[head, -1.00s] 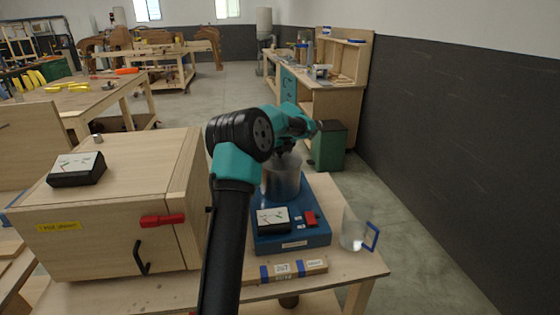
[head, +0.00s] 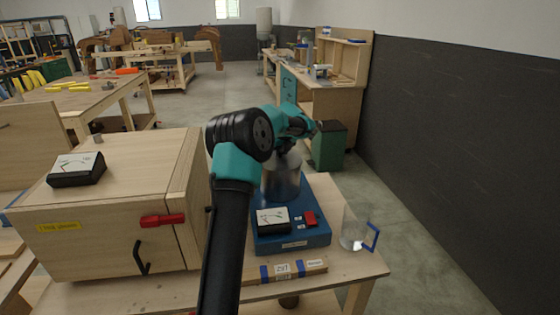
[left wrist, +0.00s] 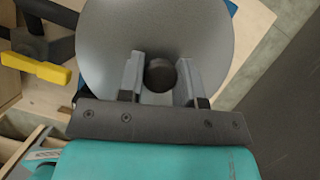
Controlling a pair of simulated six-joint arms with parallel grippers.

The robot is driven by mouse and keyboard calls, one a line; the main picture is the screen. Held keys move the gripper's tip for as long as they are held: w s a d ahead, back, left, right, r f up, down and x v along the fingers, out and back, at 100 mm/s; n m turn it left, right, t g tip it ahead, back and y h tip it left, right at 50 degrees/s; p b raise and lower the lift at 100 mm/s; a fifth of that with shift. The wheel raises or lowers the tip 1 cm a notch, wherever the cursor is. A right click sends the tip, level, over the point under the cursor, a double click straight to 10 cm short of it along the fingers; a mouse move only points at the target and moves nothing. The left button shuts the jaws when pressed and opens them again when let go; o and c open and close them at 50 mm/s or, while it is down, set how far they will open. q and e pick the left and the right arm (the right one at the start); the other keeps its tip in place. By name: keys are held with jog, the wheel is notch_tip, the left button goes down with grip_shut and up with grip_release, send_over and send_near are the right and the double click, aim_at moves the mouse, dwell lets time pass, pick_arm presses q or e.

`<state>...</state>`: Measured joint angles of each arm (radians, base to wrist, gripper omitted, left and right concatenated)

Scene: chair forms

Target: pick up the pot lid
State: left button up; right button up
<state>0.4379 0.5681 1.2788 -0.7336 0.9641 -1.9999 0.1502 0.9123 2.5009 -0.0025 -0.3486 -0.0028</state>
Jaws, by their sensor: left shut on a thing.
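The pot lid (left wrist: 205,40) is a smooth grey disc with a dark round knob (left wrist: 161,75), seen from close above in the left wrist view. My left gripper (left wrist: 160,80) has one finger on each side of the knob and is shut on it. In the head view, my left gripper (head: 287,147) is over the metal pot (head: 281,187), which stands on a blue base. My arm partly covers the lid there, and I cannot tell whether the lid touches the pot's rim. My right gripper is not in view.
The blue base (head: 290,240) carries a meter (head: 273,220) and a red switch (head: 311,219). A clear jug with a blue handle (head: 374,237) stands to its right. A wooden box (head: 105,235) with a red latch (head: 163,221) stands to the left. A labelled wooden block (head: 285,271) lies in front.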

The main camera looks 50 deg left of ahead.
pick_arm(q)
jog(key=shift+r, duration=0.1)
jog(key=shift+r, duration=1.5)
jog(key=shift+d+r, duration=0.1)
jog(key=shift+r, duration=0.15)
jog(key=s+d+r, duration=0.1)
jog(key=s+d, duration=0.9)
jog(key=d, duration=0.2)
jog(key=shift+s+r, duration=0.2)
jog(key=shift+s, duration=0.05)
